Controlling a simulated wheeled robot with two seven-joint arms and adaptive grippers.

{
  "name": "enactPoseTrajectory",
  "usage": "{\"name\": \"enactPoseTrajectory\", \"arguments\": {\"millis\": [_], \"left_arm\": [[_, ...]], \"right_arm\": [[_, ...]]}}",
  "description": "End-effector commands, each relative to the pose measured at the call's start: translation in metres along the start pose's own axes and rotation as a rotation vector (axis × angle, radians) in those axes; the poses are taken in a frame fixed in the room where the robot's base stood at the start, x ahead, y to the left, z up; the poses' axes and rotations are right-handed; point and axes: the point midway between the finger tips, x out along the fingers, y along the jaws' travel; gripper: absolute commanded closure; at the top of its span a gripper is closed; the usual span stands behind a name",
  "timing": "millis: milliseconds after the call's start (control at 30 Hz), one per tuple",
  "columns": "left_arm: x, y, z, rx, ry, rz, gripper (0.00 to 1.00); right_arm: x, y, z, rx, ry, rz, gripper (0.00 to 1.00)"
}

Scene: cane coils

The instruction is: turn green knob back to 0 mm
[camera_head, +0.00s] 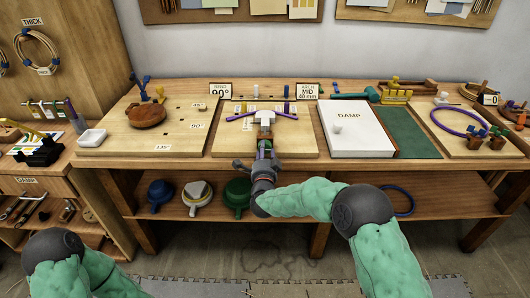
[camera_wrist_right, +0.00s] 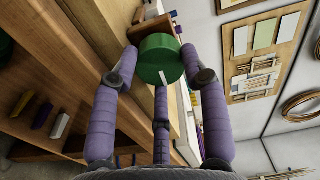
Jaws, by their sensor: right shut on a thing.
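The green knob (camera_wrist_right: 160,52) is a thick round disc in front of a brown wooden block in the right wrist view. A short white line shows at its lower rim; no scale can be read. My right gripper (camera_wrist_right: 157,66) has its purple padded fingers closed around the knob, touching its sides. In the head view my right gripper (camera_head: 264,149) reaches the front edge of the middle board (camera_head: 226,144) and hides the knob. My left arm shows at the lower left, but its gripper is out of view.
The wooden bench (camera_head: 365,169) spans the view. A white DAMP box (camera_head: 349,143) stands right of the middle board. A brown round block (camera_head: 147,115) sits on the left board. Pots, including a green one (camera_head: 237,193), stand on the shelf below.

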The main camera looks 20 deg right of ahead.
Motion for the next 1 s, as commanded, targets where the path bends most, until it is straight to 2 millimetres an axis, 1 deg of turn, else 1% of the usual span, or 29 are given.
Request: {"name": "enactPoseTrajectory", "arguments": {"millis": [33,467,1000], "left_arm": [[-0.002,0.001,0.000,0.000,0.000,0.000,0.60],[-0.013,0.005,0.001,0.000,0.000,0.000,0.60],[-0.033,0.012,0.001,0.000,0.000,0.000,0.60]], "right_arm": [[0.001,-0.006,0.002,-0.043,-0.005,-0.010,0.88],[0.000,-0.004,0.003,-0.453,-0.006,-0.008,0.88],[0.000,-0.001,0.002,-0.965,-0.007,-0.005,0.88]]}}
